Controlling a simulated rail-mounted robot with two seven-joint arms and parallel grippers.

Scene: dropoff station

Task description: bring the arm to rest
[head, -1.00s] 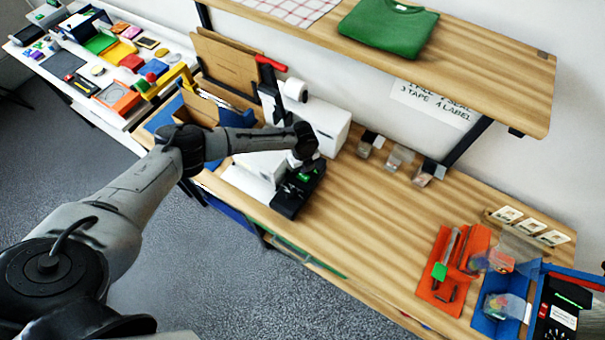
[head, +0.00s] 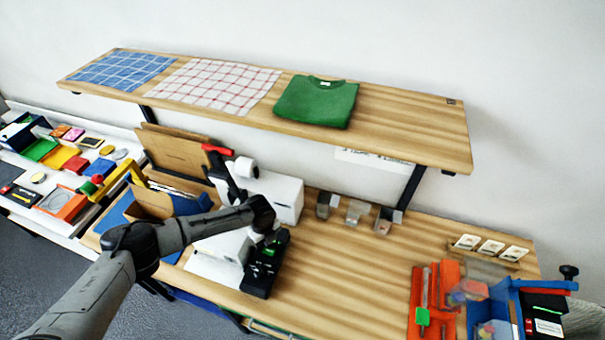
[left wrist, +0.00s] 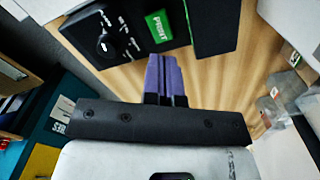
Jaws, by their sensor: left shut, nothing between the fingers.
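My left arm (head: 190,230) reaches in from the left over the wooden table, its end just behind a black device with a green screen (head: 265,262). In the left wrist view my left gripper (left wrist: 167,62) has its purple-grey fingers closed together with nothing between them. A black panel with a knob and a green PRINT button (left wrist: 159,27) is just beyond the fingertips; I cannot tell whether they touch it. In the head view the fingers are hidden or too small to make out. My right gripper is in neither view.
A white machine (head: 275,195) stands behind the arm's end. A shelf (head: 400,125) holding a folded green shirt (head: 316,101) and checked cloths hangs above. Small clear containers (head: 355,212) stand at the back. An orange stand (head: 420,300) is at right; bare table lies between.

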